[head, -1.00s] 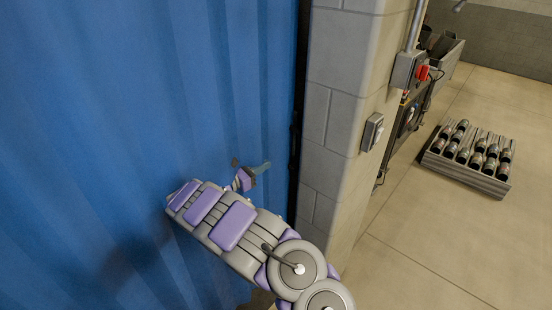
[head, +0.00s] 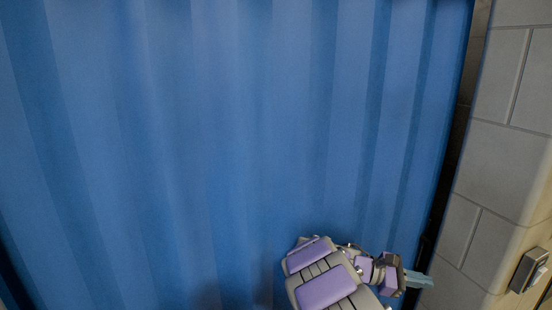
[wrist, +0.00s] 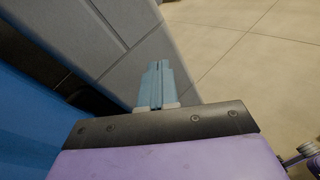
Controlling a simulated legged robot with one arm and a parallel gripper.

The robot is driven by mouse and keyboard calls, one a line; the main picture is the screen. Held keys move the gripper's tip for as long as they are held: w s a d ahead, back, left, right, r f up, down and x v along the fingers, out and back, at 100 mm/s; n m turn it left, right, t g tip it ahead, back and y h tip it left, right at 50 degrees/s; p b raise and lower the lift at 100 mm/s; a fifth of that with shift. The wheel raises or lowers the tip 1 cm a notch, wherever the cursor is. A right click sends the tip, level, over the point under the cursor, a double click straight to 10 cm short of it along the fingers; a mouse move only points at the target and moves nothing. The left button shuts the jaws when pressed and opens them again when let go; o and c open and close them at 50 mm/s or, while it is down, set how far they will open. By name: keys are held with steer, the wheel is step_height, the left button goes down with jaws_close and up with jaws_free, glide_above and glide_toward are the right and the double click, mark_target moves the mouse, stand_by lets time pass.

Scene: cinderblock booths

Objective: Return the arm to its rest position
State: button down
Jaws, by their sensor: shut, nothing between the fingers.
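My gripper (head: 422,280) is at the lower right of the head view, at the end of my folded grey and purple arm. Its teal fingers point right, toward the cinderblock wall edge. In the wrist view my gripper (wrist: 157,70) shows its two teal fingers side by side, closed together with nothing between them. The lower part of my arm is cut off by the bottom edge of the head view.
A blue curtain (head: 230,140) fills most of the head view, close behind my arm. A grey cinderblock wall (head: 500,160) stands at the right, with a small switch box (head: 530,268) on it. The wrist view shows open tan floor (wrist: 250,60) beyond the wall.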

steer(key=s+a+r+m+g+y, duration=0.2)
steer(key=s+m+y, duration=0.45)
steer(key=s, duration=1.05)
steer(key=s+a+f+m+t+y, duration=0.1)
steer(key=s+a+f+m+y, duration=0.1)
steer(key=s+a, duration=0.7)
steer(key=s+a+f+m+t+y+b, duration=0.1)
steer(key=s+a+f+m+t+y, duration=0.1)
steer(key=s+a+m+y, duration=0.2)
steer(key=s+a+y, duration=0.3)
steer(key=s+a, duration=0.3)
steer(key=a, duration=0.1)
steer(key=shift+f, duration=0.3)
